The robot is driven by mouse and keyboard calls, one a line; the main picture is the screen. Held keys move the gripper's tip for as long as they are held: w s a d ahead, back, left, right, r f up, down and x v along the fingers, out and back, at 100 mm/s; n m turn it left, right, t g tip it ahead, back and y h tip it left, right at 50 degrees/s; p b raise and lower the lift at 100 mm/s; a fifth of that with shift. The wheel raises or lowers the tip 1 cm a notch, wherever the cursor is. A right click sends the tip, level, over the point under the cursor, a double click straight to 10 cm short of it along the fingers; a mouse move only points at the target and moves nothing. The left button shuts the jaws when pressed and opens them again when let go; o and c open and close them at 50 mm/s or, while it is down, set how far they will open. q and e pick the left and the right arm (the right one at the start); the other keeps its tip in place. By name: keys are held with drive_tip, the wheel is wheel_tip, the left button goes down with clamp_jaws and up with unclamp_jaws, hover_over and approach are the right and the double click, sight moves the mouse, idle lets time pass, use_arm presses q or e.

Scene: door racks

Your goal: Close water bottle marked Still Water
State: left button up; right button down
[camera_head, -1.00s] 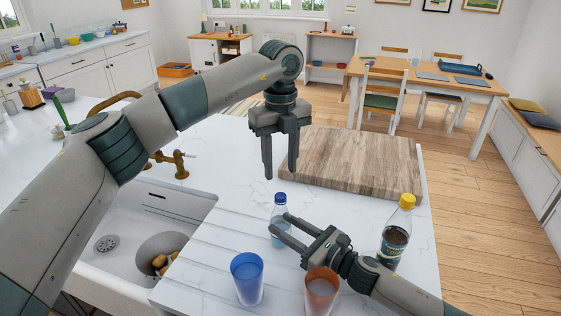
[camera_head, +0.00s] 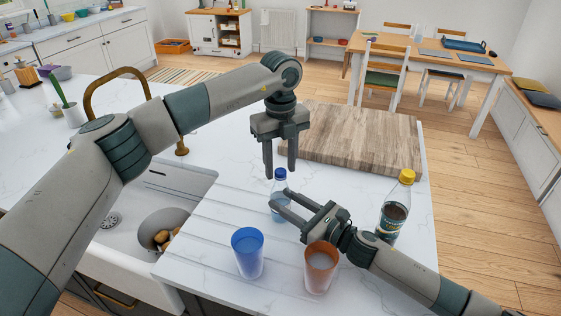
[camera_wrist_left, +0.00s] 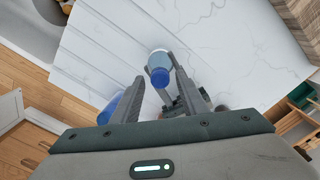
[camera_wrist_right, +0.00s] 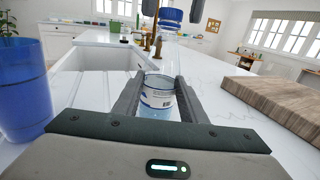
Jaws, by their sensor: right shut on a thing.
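A clear bottle with a blue cap (camera_head: 280,173) stands on the white counter; its pale label (camera_wrist_right: 158,99) is too small to read. My right gripper (camera_head: 275,205) is shut around the bottle's body from the side. My left gripper (camera_head: 280,172) points down over it, open, with a finger on either side of the cap. The cap also shows between the left fingers in the left wrist view (camera_wrist_left: 160,77). I cannot tell whether the left fingers touch the cap or whether the cap is fully seated. Another bottle, with a yellow cap (camera_head: 407,177), stands to the right.
A blue cup (camera_head: 247,252) and an orange cup (camera_head: 320,267) stand near the front counter edge, close to my right arm. A wooden board (camera_head: 350,138) lies behind the bottle. A sink (camera_head: 150,205) opens to the left.

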use_arm(q)
clamp_jaws()
drive_tip(key=m, duration=1.9)
drive_tip(key=shift+m, duration=0.3)
drive_tip(key=m, duration=0.8)
drive_tip(key=shift+o, duration=0.7)
unclamp_jaws()
